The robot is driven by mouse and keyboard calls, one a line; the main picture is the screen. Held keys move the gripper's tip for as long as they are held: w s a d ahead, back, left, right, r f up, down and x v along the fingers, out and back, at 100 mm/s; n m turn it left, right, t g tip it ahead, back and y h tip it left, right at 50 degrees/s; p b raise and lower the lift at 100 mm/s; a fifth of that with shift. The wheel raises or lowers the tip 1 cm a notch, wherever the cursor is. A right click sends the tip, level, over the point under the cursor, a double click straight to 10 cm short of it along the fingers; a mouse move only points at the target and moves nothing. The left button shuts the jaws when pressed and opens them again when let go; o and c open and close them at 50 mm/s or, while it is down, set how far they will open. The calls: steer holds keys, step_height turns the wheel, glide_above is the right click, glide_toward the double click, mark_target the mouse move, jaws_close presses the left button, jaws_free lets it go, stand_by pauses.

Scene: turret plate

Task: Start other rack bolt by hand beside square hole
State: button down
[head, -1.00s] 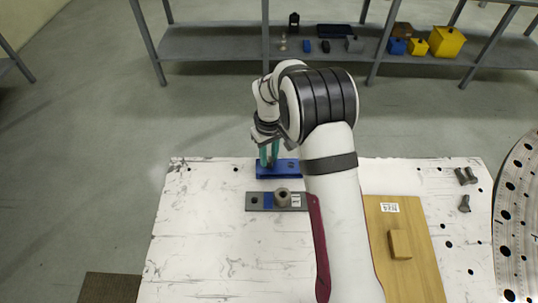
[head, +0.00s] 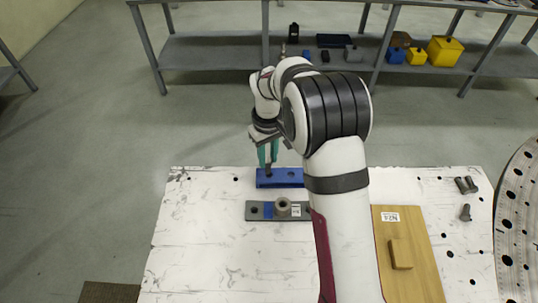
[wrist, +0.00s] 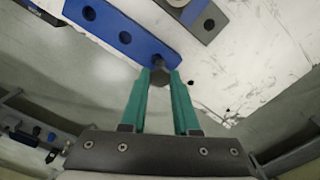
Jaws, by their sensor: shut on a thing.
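My gripper (head: 267,158) has two green fingers and points down at the left end of the blue rack (head: 282,184). It is shut on a dark bolt (wrist: 160,77), whose head shows between the fingertips in the wrist view. The bolt is at the rack's end; I cannot tell whether it is in a hole or just above one. Two open holes show along the blue rack in the wrist view (wrist: 106,27). In front of the rack lies a grey plate (head: 254,216) with a blue band, a hole and a round collar (head: 283,206). My arm covers its right end.
Several loose dark bolts (head: 466,213) lie at the table's right. A wooden board (head: 420,270) with a block (head: 400,254) lies right of my arm, near a large perforated disc (head: 510,230). The white table's (head: 200,250) left side is clear. A shelf (head: 210,52) stands behind.

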steer(key=s+a+r, duration=0.2)
steer(key=s+a, duration=0.2)
steer(key=s, duration=0.5)
steer(key=shift+s+d+f, duration=0.1)
steer(key=shift+f, duration=1.35)
steer(key=shift+d+f, duration=0.1)
steer(key=shift+f, duration=1.3)
